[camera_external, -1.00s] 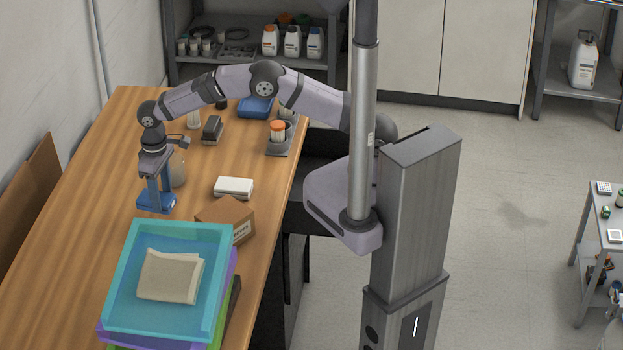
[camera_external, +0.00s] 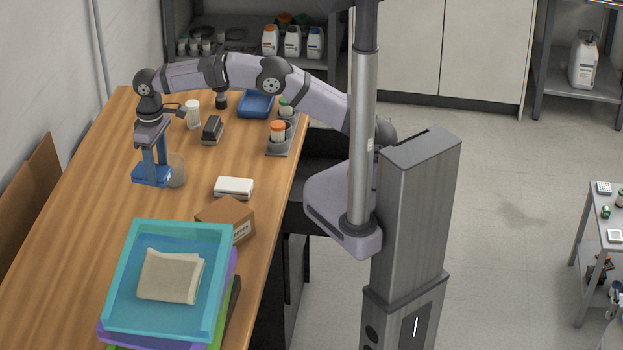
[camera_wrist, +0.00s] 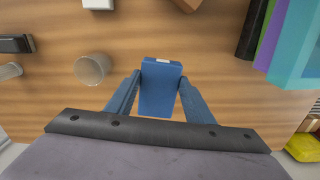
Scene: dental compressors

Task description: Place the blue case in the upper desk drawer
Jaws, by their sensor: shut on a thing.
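The blue case (camera_wrist: 161,88) sits between the two fingers of my gripper (camera_wrist: 160,92) in the wrist view. My gripper (camera_external: 153,172) is shut on the case, which also shows in the external view (camera_external: 148,177), held above the left part of the wooden desk (camera_external: 95,218). The height of the case over the desk is hard to judge. The desk's right side is dark and partly hidden behind my arm's base.
A clear cup (camera_external: 178,170) stands just right of the case in the external view. A white box (camera_external: 233,187), a cardboard box (camera_external: 226,217) and stacked trays (camera_external: 166,281) are toward the front. A stapler-like black item (camera_external: 212,130), a blue tray (camera_external: 256,104) and bottles (camera_external: 278,131) are farther back.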

